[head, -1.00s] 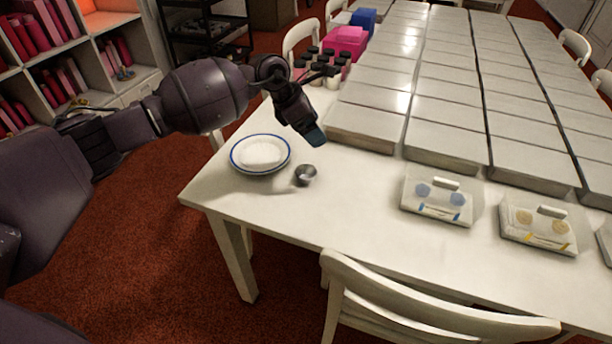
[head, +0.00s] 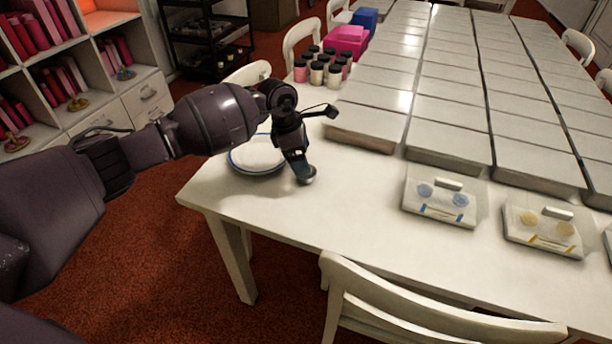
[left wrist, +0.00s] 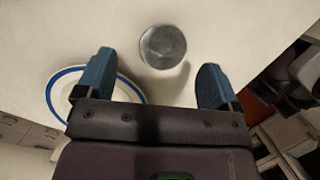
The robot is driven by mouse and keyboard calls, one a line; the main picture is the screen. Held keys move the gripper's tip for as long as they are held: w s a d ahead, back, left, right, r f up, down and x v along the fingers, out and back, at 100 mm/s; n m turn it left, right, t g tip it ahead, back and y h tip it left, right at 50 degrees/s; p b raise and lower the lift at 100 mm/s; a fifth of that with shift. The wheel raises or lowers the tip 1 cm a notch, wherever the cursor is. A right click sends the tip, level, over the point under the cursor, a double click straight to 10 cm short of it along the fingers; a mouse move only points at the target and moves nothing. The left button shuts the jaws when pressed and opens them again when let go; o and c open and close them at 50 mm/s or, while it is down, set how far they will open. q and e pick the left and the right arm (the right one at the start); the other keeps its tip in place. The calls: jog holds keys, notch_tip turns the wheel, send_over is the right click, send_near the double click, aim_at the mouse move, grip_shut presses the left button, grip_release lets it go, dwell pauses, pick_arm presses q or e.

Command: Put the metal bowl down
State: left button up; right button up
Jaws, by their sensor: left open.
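The small metal bowl (head: 308,178) stands on the white table near its front left corner, partly hidden by my gripper in the head view. It shows whole in the left wrist view (left wrist: 162,47), round and grey, ahead of and between the lines of the two fingers. My left gripper (head: 303,176) is just above and beside the bowl, pointing down. In the left wrist view its blue-grey fingers (left wrist: 155,83) are wide apart with nothing between them. My right gripper is in neither view.
A blue-rimmed white plate (head: 236,166) lies just left of the bowl, partly behind my gripper. Several jars (head: 318,72) and long grey slabs (head: 450,143) stand farther back. The table in front of the bowl is clear.

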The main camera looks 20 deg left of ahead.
pick_arm(q)
jog(key=x, duration=0.4)
jog(key=shift+s+a+f+b, duration=0.1)
jog(key=shift+s+a+b, duration=0.15)
jog(key=shift+s+b, duration=0.15)
jog(key=shift+w+d+f, duration=0.15)
jog(key=shift+f, duration=0.25)
jog(key=shift+r, duration=0.1)
jog(key=c, duration=1)
